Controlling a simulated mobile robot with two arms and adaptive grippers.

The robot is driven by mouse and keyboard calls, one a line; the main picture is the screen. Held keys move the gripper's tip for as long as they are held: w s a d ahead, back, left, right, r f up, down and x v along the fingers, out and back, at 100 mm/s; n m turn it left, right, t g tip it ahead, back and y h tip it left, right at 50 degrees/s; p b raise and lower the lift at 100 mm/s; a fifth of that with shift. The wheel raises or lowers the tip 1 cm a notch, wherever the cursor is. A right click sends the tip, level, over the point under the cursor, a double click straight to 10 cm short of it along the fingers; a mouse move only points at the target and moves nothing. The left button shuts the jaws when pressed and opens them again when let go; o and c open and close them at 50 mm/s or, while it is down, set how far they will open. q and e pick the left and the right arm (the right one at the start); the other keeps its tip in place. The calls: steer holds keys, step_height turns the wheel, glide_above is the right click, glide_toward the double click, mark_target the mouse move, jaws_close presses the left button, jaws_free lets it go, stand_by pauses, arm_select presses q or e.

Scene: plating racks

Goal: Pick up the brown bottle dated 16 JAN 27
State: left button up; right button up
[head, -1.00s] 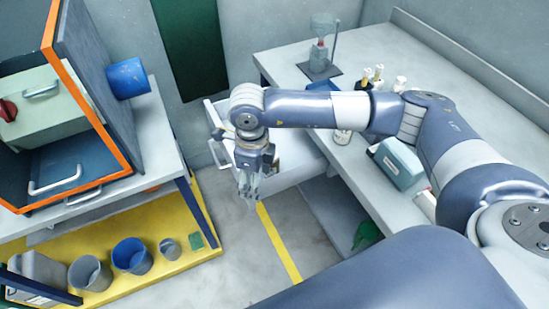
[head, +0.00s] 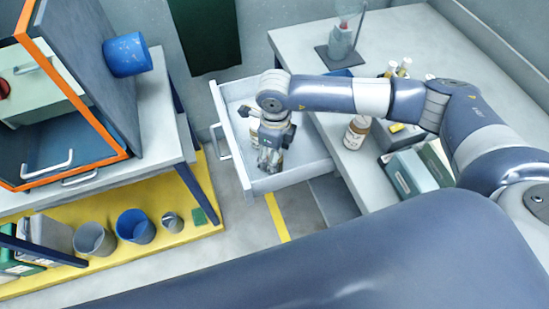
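A brown bottle (head: 356,133) with a white label and pale cap stands on the right bench near its front edge; its date is too small to read. An open pale drawer (head: 226,125) juts from that bench. My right gripper (head: 269,166) points down over the inside of the drawer. Its finger opening is too small to judge. A small bottle-like item with a pale label (head: 254,132) shows in the drawer, partly hidden behind the gripper. My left gripper is not in view.
Several small yellow-and-white-topped bottles (head: 398,70), a teal box (head: 410,174) and a clamp stand (head: 340,54) are on the right bench. An orange-edged cabinet (head: 110,100) and a blue cup (head: 127,55) are on the left bench. Buckets (head: 136,226) stand below.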

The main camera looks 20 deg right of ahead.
steer(key=shift+f, duration=0.4)
step_height(320, 180, down, 4)
steer(key=shift+r+p, duration=0.2)
steer(key=shift+p, duration=0.6)
steer(key=shift+f, duration=0.5)
steer(key=c, duration=1.1)
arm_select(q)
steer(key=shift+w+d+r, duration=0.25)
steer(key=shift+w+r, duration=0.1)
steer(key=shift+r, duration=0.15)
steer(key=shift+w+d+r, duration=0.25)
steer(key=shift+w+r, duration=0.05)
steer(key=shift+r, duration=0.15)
arm_select(e)
steer(key=shift+c, duration=0.2)
